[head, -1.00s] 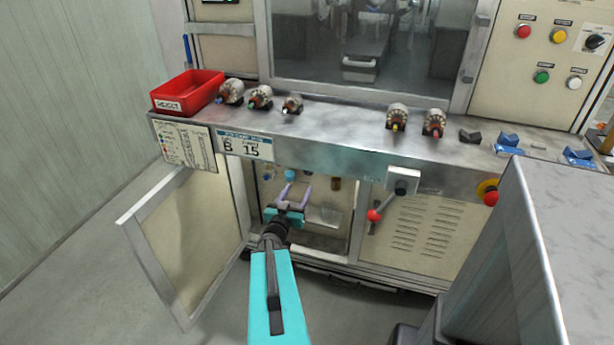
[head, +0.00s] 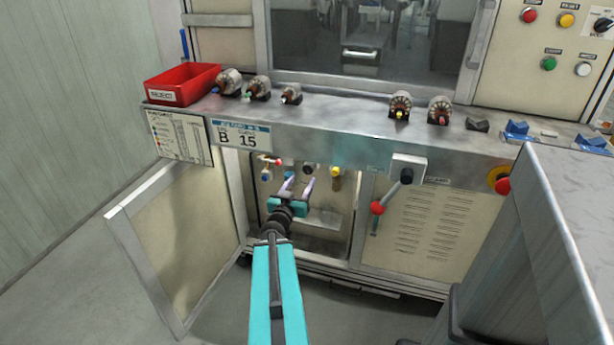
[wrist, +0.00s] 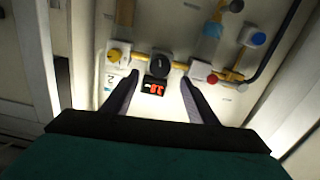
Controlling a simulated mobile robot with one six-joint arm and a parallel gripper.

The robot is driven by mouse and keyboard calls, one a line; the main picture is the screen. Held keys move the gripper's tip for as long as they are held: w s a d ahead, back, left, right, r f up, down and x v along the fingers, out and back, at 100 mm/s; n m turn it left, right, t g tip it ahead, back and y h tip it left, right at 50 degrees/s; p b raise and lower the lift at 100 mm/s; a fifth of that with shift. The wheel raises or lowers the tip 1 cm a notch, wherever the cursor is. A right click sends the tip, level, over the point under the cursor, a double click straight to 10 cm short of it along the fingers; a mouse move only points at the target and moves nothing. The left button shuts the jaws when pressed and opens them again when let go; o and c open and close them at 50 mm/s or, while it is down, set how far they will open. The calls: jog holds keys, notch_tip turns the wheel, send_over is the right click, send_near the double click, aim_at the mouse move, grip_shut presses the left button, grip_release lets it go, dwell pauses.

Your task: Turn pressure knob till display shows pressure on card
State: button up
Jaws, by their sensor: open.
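The job card (head: 241,138) on the bench's front edge reads "B" and "15". Below it, inside the open cabinet, a round black knob (head: 309,169) sits on the air line; it shows in the wrist view (wrist: 152,68) too. Beside it there, a small black display (wrist: 153,87) shows red digits too small for me to read surely. My gripper (head: 298,184) is open and empty, pointing into the cabinet. In the wrist view my gripper (wrist: 158,78) has its fingertips on either side of the knob and display. I cannot tell whether they touch the knob.
A yellow knob (head: 335,172), a blue knob (head: 265,175) and a red handle (head: 275,161) are near the black knob. The open cabinet door (head: 180,235) stands left of my arm. A red-balled lever (head: 378,207) is to the right. The bench edge overhangs the opening.

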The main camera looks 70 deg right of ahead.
aim_at(308, 170)
jog(key=shift+w+d, duration=0.15)
jog(key=shift+d, duration=1.95)
jog(key=shift+w+d, duration=0.1)
jog(key=shift+d, duration=2)
jog(key=c, duration=1.1)
jog(key=shift+o, duration=0.2)
